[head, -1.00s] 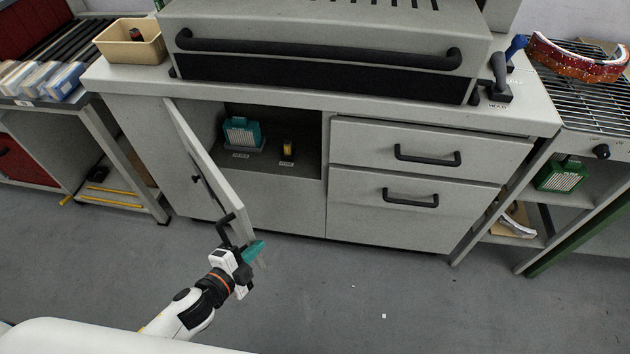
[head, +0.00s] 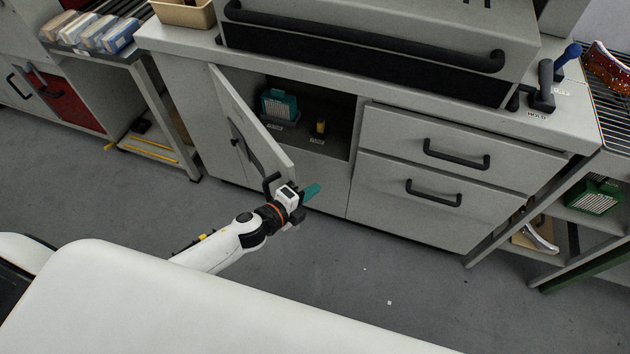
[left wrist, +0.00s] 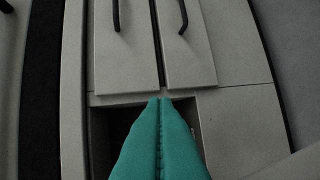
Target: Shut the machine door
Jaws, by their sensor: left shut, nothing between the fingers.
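The grey machine door (head: 238,118) stands open in the head view, swung out from the left side of the cabinet's compartment. A dark handle (head: 271,183) is near its free edge. My left gripper (head: 312,190), with teal fingers, is shut and empty near the door's free edge, in front of the compartment. I cannot tell whether it touches the door. In the left wrist view, the shut teal fingers (left wrist: 159,120) point at the cabinet front and cover part of the dark opening. My right gripper is not in view.
In the compartment are a teal box (head: 280,106) and a small yellow item (head: 320,127). Two shut drawers (head: 445,150) with dark handles are to the right. A rack stand (head: 160,115) is left, a wire shelf unit (head: 612,130) right. Grey floor in front is clear.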

